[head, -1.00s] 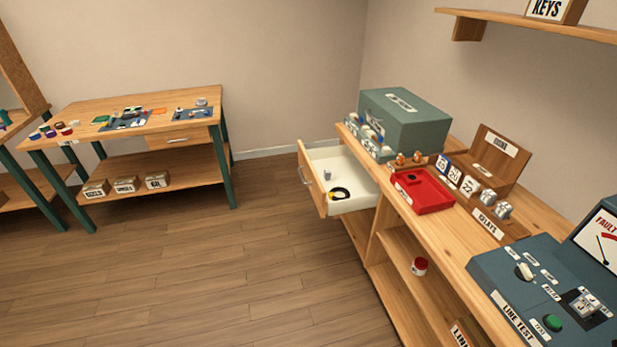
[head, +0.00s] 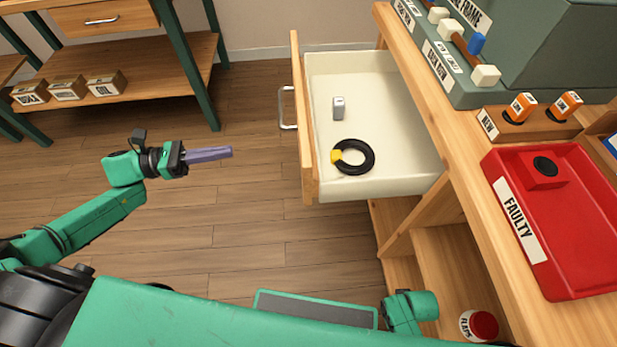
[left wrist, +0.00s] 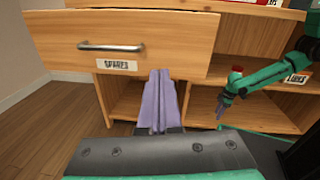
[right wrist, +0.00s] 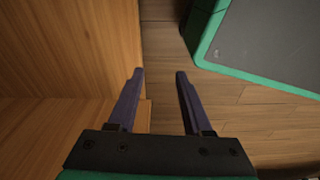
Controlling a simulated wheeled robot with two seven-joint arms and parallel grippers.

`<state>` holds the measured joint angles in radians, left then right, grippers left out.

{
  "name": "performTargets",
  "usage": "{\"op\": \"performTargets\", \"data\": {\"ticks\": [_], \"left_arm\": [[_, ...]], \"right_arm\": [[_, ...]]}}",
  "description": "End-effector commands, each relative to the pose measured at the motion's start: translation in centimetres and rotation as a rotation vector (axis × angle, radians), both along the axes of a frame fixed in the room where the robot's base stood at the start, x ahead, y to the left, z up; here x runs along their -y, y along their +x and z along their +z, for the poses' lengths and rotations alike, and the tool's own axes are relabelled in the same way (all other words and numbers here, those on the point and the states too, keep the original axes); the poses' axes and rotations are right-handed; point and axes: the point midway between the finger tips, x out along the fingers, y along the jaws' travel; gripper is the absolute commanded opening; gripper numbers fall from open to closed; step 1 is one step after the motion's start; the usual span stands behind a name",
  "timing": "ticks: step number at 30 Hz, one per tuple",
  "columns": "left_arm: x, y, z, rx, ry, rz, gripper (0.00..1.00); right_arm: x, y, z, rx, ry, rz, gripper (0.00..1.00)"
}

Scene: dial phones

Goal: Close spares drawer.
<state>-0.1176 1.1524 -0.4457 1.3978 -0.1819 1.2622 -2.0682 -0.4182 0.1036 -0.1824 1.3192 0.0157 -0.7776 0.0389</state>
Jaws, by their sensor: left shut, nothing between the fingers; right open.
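The spares drawer (head: 308,130) is pulled out from the bench, with its front facing left. Its silver handle (head: 287,108) shows in the head view, and its front with the SPARES label (left wrist: 117,65) shows in the left wrist view. A small grey piece (head: 338,107) and a black ring with a yellow part (head: 354,157) lie inside. My left gripper (head: 228,151) is shut and empty, left of the drawer front and apart from it. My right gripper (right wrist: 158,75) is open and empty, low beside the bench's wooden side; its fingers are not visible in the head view.
A red FAULTY tray (head: 560,240) and a grey-green cabinet (head: 560,50) stand on the bench top. A red-capped jar (head: 479,326) sits on the lower shelf. Another workbench (head: 130,65) stands at the back left. The floor left of the drawer is clear.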

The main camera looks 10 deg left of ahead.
Motion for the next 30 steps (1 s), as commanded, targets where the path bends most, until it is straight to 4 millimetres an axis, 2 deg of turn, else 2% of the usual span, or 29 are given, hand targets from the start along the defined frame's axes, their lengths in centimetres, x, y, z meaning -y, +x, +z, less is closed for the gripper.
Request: {"op": "performTargets", "data": {"ticks": [1, 5, 8, 22, 27, 30], "left_arm": [[0.4, -0.8, -0.5, 0.062, 0.019, -0.057, 0.00], [1.3, -1.6, 0.6, 0.129, 0.028, -0.110, 0.00], [2.6, -1.2, 0.9, 0.130, 0.025, -0.108, 0.00], [12.2, 1.4, 0.9, 0.126, 0.023, -0.103, 0.00], [14.1, 1.8, 0.8, 0.124, 0.026, -0.103, 0.00], [14.4, 1.9, 0.7, 0.123, 0.028, -0.101, 0.00]], "right_arm": [[-0.1, 0.2, -1.2, 0.000, 0.001, -0.001, 0.50], [-0.1, 0.4, -0.5, 0.001, 0.001, -0.002, 0.50], [-0.1, 0.3, -0.4, 0.000, 0.000, -0.002, 0.50], [0.1, -0.5, -0.9, -0.002, -0.002, 0.002, 0.50], [0.2, -0.7, -1.1, -0.001, -0.003, 0.004, 0.50], [0.3, -0.9, -1.3, -0.005, -0.003, 0.005, 0.50]]}}
